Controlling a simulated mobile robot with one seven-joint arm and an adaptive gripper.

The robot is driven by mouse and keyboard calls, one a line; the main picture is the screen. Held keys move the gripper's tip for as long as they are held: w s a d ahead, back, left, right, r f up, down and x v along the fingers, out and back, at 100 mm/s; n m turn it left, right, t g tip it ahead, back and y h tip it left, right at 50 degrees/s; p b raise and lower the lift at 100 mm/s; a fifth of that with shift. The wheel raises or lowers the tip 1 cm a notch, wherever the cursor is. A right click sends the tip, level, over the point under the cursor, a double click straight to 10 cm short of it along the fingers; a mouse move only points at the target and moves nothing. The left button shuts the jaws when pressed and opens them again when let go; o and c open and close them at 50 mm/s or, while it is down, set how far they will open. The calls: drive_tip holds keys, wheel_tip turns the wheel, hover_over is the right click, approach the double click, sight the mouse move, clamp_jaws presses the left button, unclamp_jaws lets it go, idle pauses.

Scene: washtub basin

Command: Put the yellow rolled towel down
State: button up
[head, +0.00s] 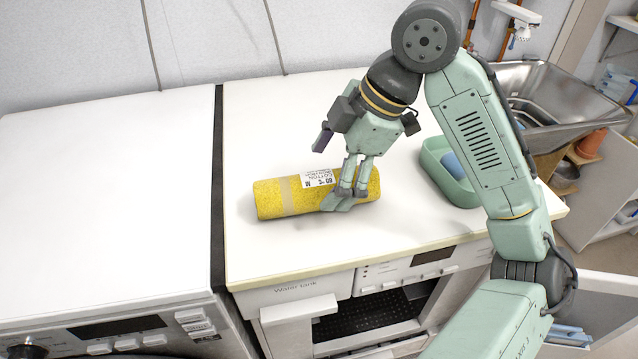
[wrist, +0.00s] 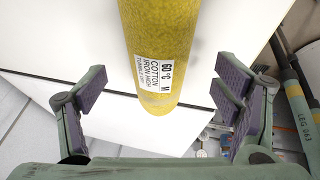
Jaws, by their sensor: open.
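The yellow rolled towel (head: 279,199) lies on its side on the white top of the right-hand machine (head: 262,135), with a beige band and a white printed label. My gripper (head: 342,200) is over the right part of the roll, its fingers reaching down at the roll's near side in the head view. In the wrist view the towel (wrist: 160,45) runs from the top edge to the middle, label facing up. There my gripper (wrist: 162,105) is open, with a finger on each side of the roll's end and a visible gap to both. The far finger is partly hidden in the head view.
A green tub (head: 437,165) with a blue item inside stands right of the towel, close to my arm. A second white machine top (head: 110,190) on the left is clear, beyond a dark gap. A metal sink (head: 560,95) is at the back right.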

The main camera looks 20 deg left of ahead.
drive_tip(key=v, duration=0.7)
drive_tip(key=shift+d+r, duration=0.15)
drive_tip(key=shift+r, duration=0.15)
